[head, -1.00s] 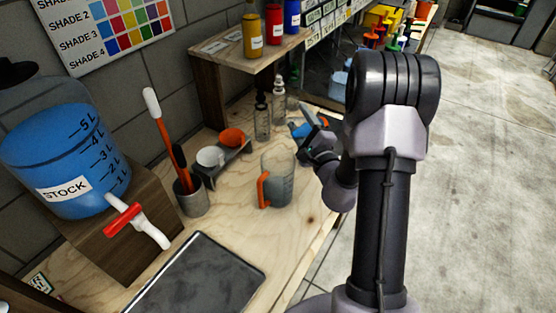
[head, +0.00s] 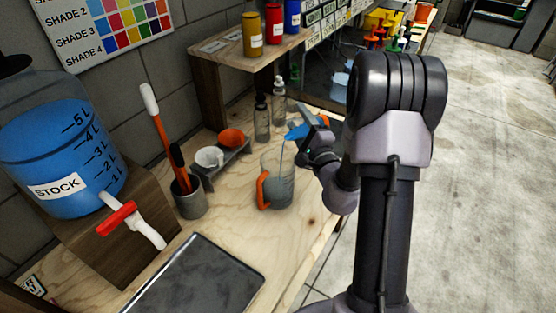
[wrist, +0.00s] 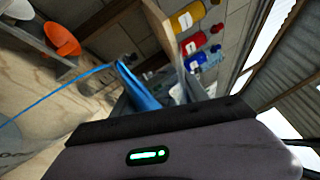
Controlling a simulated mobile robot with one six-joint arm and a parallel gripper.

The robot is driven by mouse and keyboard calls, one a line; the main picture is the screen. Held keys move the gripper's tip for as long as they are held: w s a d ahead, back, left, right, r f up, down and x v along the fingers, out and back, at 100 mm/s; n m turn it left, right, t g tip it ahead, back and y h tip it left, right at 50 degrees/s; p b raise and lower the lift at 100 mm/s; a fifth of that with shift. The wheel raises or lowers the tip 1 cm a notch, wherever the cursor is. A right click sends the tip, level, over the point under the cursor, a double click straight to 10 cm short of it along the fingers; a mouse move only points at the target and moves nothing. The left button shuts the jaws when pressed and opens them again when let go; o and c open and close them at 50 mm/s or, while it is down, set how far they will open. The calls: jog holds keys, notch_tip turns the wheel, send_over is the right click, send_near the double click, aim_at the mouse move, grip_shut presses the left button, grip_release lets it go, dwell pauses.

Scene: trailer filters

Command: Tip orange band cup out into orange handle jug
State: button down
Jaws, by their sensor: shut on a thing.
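The orange handle jug (head: 278,190) stands upright on the wooden bench, clear-walled, with its orange handle toward the left. Part of it shows at the lower left in the wrist view (wrist: 14,150). My gripper (head: 314,143) is up and right of the jug, shut on a tilted cup (head: 297,132) with blue liquid in it. A thin blue stream runs from the cup's lip down into the jug. The wrist view also shows the cup's blue liquid (wrist: 140,88) and the stream leaving leftward. I cannot clearly make out the cup's band.
Two glass bottles (head: 262,122) stand behind the jug. A small rack (head: 222,165) holds a white cup (head: 209,157) and an orange cup (head: 232,138). A tool pot (head: 190,198), a dark tray (head: 195,280) and the blue stock tank (head: 65,165) are left. Bench right of the jug is clear.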

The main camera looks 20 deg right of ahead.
aim_at(295, 119)
jog(key=shift+s+a+r+n+b, duration=0.1)
jog(key=shift+a+r+n+b, duration=0.25)
jog(key=shift+a+n+b, duration=0.45)
jog(key=shift+s+a+r+n+t+y+b, duration=0.15)
jog(key=shift+r+n+t+y+b, duration=0.2)
jog(key=shift+n+b, duration=0.9)
jog(key=shift+w+a+r+n+t+y+b, duration=0.15)
jog(key=shift+r+n+y+b, duration=0.35)
jog(key=shift+b, duration=1.15)
dwell(0.8)
jog(key=shift+s+a+f+n, duration=0.1)
jog(key=shift+a+f+n, duration=0.05)
jog(key=shift+n, duration=0.5)
jog(key=shift+s+a+f+n, duration=0.1)
jog(key=shift+a+f+n, duration=0.05)
jog(key=shift+n, duration=0.45)
jog(key=shift+s+a+r+n+y, duration=0.1)
jog(key=shift+a+r+n+y, duration=0.15)
jog(key=shift+n, duration=0.35)
jog(key=shift+w+a+r+n+y, duration=0.1)
jog(key=shift+a+n+y, duration=0.1)
jog(key=shift+n+y, duration=0.3)
jog(key=shift+s+a+r+n+y, duration=0.1)
jog(key=shift+a+r+n+y, duration=0.1)
jog(key=shift+n, duration=0.5)
dwell(0.5)
